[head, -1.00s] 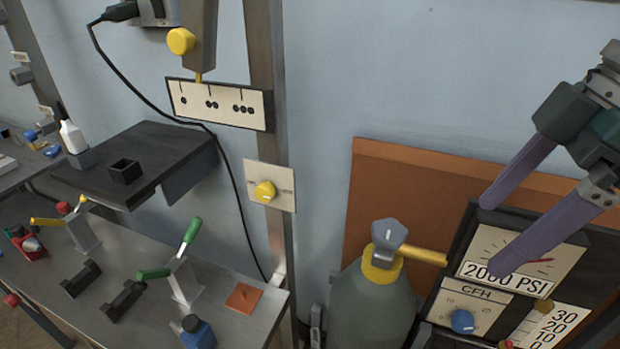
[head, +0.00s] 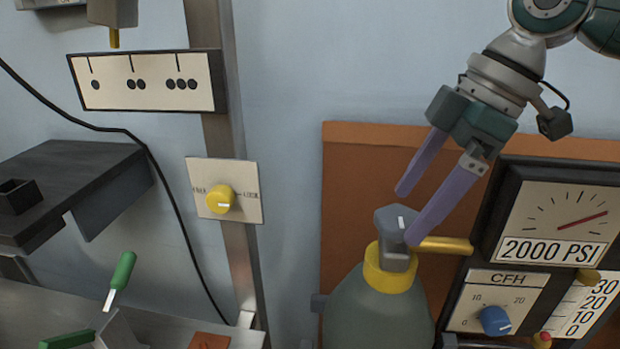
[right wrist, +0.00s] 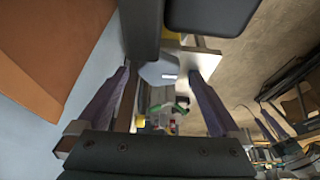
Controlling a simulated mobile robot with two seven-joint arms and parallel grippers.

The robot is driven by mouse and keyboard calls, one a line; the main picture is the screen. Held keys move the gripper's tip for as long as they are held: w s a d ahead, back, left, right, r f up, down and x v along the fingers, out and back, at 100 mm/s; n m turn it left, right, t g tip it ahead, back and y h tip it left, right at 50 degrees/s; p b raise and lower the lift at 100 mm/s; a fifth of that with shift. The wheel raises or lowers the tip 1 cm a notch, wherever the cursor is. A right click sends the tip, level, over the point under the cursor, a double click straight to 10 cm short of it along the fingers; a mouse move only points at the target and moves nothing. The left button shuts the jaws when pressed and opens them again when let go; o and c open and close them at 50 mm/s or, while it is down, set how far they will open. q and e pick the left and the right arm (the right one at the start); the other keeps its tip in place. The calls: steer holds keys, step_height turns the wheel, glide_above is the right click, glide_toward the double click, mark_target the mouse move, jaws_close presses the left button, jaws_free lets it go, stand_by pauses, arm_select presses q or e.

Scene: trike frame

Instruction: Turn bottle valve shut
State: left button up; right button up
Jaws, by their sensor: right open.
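The grey bottle valve (head: 392,222), with a white mark on top, sits above the yellow collar (head: 388,276) of a grey-green bottle (head: 375,312). My right gripper (head: 406,215) is open, with purple fingers reaching down at the valve. One fingertip overlaps the valve's right edge in the head view; the other is above and behind it. In the right wrist view the valve top (right wrist: 158,74) shows between the open fingers. I cannot tell whether either finger touches it. My left gripper is not in view.
A yellow pipe (head: 445,245) runs right from the valve to the gauge panel (head: 555,220) marked 2000 PSI, with its red needle pointing up right. A blue CFH knob (head: 495,320) is below. A yellow knob (head: 220,198) is on the post at left. An orange board (head: 345,190) stands behind.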

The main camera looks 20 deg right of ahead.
steer(key=shift+w+a+f, duration=0.15)
steer(key=shift+a+f, duration=0.1)
steer(key=shift+f, duration=0.4)
steer(key=c, duration=1.3)
